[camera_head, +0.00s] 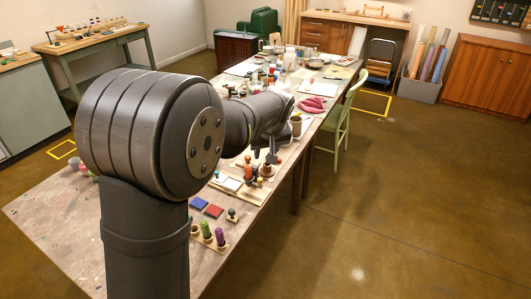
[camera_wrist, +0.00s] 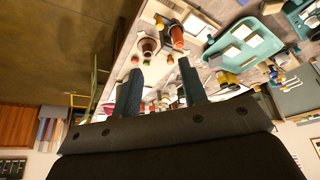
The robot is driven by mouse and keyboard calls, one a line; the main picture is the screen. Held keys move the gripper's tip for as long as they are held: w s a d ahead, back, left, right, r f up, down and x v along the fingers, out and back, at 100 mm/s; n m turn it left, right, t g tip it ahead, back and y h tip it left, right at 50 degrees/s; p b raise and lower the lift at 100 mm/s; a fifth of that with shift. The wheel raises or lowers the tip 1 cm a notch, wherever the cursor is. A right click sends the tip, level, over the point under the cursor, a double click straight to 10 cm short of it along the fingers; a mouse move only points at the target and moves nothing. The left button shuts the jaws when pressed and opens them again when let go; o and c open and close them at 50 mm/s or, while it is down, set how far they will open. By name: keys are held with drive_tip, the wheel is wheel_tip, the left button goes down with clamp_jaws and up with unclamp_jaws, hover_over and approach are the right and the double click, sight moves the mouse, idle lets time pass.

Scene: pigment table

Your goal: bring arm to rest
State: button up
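My gripper (camera_wrist: 160,64) shows in the wrist view as two dark blue-grey fingers standing well apart, with nothing held between them. In the head view my gripper (camera_head: 264,152) is small and partly hidden by my arm, pointing down over the right side of the long work table (camera_head: 50,215). Below and around it stand small pots and bottles, including an orange-brown bottle (camera_wrist: 177,37) and a brown pot (camera_wrist: 148,46) in the wrist view. Whether the fingers touch any of them I cannot tell.
Red and blue pads (camera_head: 206,207) and a stand of coloured bottles (camera_head: 208,235) lie nearer on the table. A teal tray (camera_wrist: 245,47) shows in the wrist view. A pink cloth (camera_head: 311,104) and a green chair (camera_head: 340,125) are farther off. Floor at right is clear.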

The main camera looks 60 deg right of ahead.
sight(260, 179)
drive_tip(key=x, duration=1.7)
drive_tip(key=shift+w+f, duration=0.1)
drive_tip(key=shift+f, duration=0.15)
drive_tip(key=shift+d+f, duration=0.1)
drive_tip(key=shift+f, duration=0.35)
drive_tip(key=shift+r, duration=0.1)
